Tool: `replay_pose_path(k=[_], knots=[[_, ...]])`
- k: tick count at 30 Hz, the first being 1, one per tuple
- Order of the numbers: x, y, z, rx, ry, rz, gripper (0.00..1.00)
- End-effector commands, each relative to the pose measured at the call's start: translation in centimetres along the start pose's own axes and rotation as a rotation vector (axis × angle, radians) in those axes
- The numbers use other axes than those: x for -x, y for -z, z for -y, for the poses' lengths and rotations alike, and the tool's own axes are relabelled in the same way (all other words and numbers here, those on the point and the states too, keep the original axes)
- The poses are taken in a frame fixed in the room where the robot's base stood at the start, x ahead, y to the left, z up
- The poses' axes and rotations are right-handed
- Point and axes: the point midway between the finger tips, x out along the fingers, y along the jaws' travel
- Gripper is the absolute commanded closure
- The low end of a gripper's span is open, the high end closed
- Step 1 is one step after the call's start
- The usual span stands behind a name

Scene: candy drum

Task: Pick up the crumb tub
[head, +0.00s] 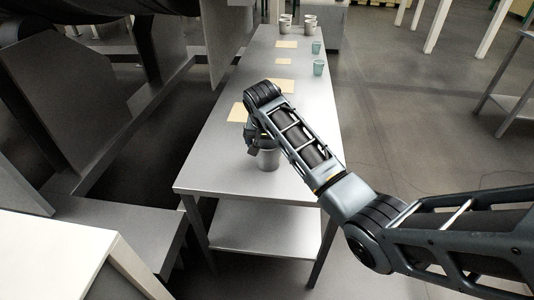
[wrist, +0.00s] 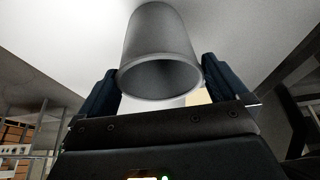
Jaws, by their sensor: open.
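A plain grey tub (head: 267,159), apparently the crumb tub, stands upright near the front end of the long metal table. My gripper (head: 257,136) is at the tub's upper part, and the arm hides some of it. In the wrist view the tub (wrist: 160,40) is between the two fingers, with its round open mouth facing the camera. The fingers of my gripper (wrist: 158,78) are open, one on each side of the tub. I cannot tell whether either finger touches it.
The metal table (head: 215,175) has a lower shelf. Tan squares (head: 238,112) lie along its left side. Two teal cups (head: 318,67) (head: 316,47) stand on the right side, and several grey tubs (head: 309,26) are at the far end. The table's front left corner is clear.

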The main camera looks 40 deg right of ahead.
Motion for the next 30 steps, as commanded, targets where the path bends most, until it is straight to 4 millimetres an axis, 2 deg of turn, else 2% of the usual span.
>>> replay_pose_path(k=[10, 20, 30], knots=[[-4.5, -0.3, -0.2, 0.002, -0.001, 0.001, 0.0], [-5.0, -0.3, -0.2, 0.002, 0.001, 0.0, 0.01], [-4.9, -0.3, -0.2, 0.002, 0.001, 0.0, 0.33]])
